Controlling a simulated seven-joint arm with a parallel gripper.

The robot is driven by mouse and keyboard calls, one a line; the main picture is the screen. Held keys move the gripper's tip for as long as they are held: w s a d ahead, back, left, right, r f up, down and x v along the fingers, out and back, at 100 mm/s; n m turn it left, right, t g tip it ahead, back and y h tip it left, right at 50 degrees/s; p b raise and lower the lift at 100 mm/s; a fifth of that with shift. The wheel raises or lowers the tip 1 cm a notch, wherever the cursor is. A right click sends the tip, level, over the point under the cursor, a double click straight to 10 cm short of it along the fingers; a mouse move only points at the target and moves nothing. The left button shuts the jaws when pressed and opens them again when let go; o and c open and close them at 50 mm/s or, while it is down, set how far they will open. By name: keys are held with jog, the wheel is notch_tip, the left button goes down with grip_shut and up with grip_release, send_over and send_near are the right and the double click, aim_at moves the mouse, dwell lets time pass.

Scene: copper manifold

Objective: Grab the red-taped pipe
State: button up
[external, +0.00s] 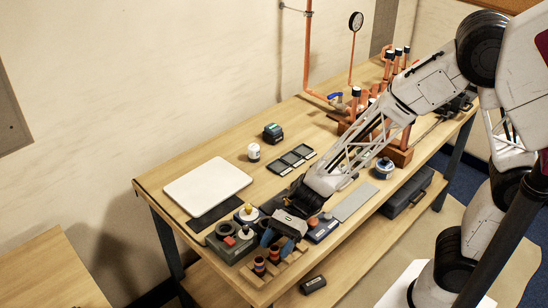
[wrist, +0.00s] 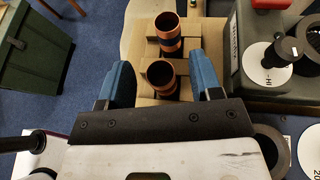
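Two short copper pipes stand upright in a wooden rack (wrist: 145,88) at the table's front end. The nearer pipe (wrist: 161,80) is between my fingers in the wrist view, with a clear gap on each side. The farther pipe (wrist: 168,42) has a dark band and stands beyond the fingertips. In the external view both pipes, one (external: 260,266) and the other (external: 274,255), show orange-red and dark bands. I cannot tell which is red-taped. My gripper (external: 277,244), also in the wrist view (wrist: 164,78), is open with blue fingers and points down at the rack.
A grey control box (wrist: 262,70) with a red button and knobs stands close right of the rack in the wrist view. A white board (external: 208,187) lies at the table's back left. The copper manifold (external: 394,152) stands at the far end. A green bin (wrist: 32,55) is on the floor.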

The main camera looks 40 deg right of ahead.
aim_at(276, 246)
jog(key=c, duration=1)
jog(key=shift+r, duration=0.1)
jog(key=shift+r, duration=0.65)
notch_tip(276, 246, up, 2)
jog(key=shift+r, duration=0.1)
jog(key=s+d, duration=0.3)
jog(key=s, duration=0.1)
jog(key=s+d+r, duration=0.1)
jog(key=s+d, duration=0.6)
jog(key=s, duration=0.1)
jog(key=shift+s+d+r, duration=0.1)
jog(key=shift+d+r, duration=0.05)
jog(key=shift+d, duration=0.05)
